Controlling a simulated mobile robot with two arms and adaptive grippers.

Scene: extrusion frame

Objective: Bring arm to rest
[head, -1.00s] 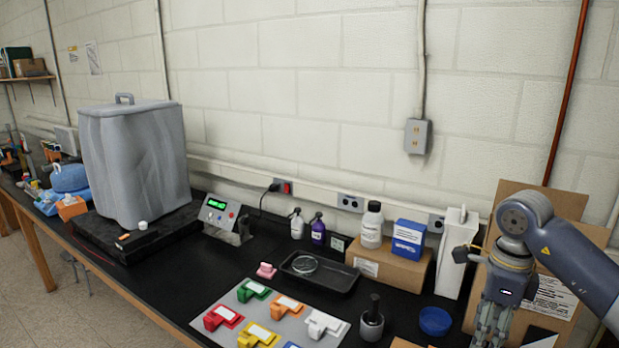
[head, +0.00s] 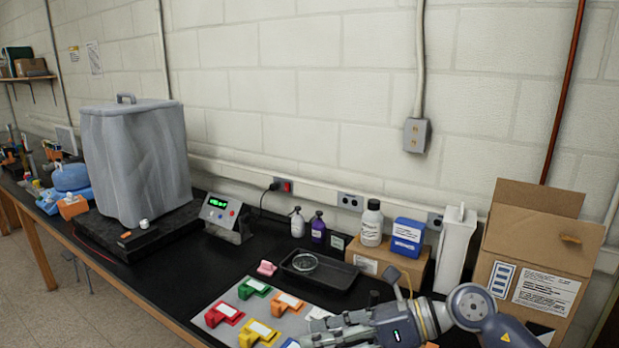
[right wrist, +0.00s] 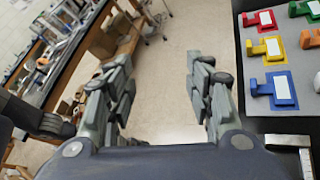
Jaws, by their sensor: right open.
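My right arm comes in from the lower right in the head view, and its gripper (head: 322,335) points left over the front of the black bench (head: 210,275). It covers part of the grey mat (head: 238,296) and the things at the bench's front right. In the right wrist view the right gripper's fingers (right wrist: 165,80) are spread wide with nothing between them, only floor below. The mat's coloured pieces lie just to the right of the fingers there. My left gripper is in neither view.
A cardboard box (head: 535,262) stands at the right, with a white container (head: 455,250) beside it. A black tray (head: 320,272), bottles and a blue box (head: 408,237) line the back. A large grey covered unit (head: 135,160) stands at the left. Floor in front is open.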

